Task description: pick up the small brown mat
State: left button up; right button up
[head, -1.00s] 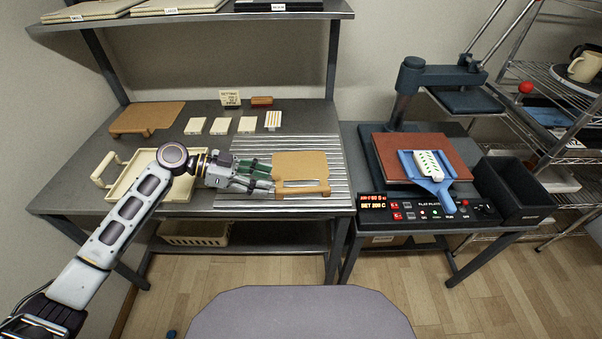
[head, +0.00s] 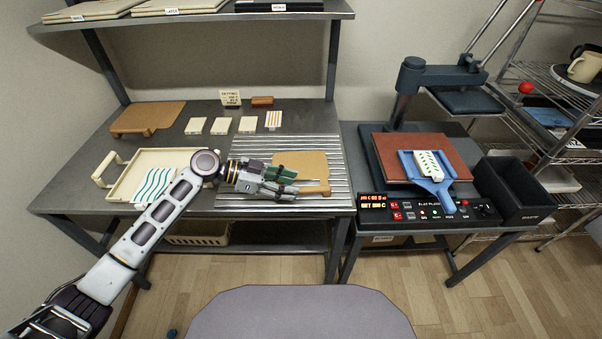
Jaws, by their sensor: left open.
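The small brown mat (head: 307,163) lies flat on the silvery ribbed sheet on the workbench, with a raised strip along its near edge. My left gripper (head: 296,184) comes in from the left. It is open, and its fingers overlap the near left part of the mat and its raised strip in the head view. The gripper hides that part, and I cannot tell whether the fingers touch the mat. A larger brown mat (head: 150,116) with a similar strip lies at the back left of the bench. My right gripper is not in view.
A cream tray (head: 172,156) holding a wavy-striped sheet (head: 153,184) is under my left arm. Several pale cards (head: 221,125), a small sign (head: 231,97) and a brown block (head: 262,101) sit farther back. A heat press (head: 412,92) with a blue paddle (head: 440,190) stands right.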

aim_at(303, 188)
pick_arm(q)
jog(key=shift+d, duration=0.1)
jog(key=shift+f+x, duration=0.2)
jog(key=shift+x, duration=2.3)
jog(key=shift+c, duration=0.3)
grip_shut()
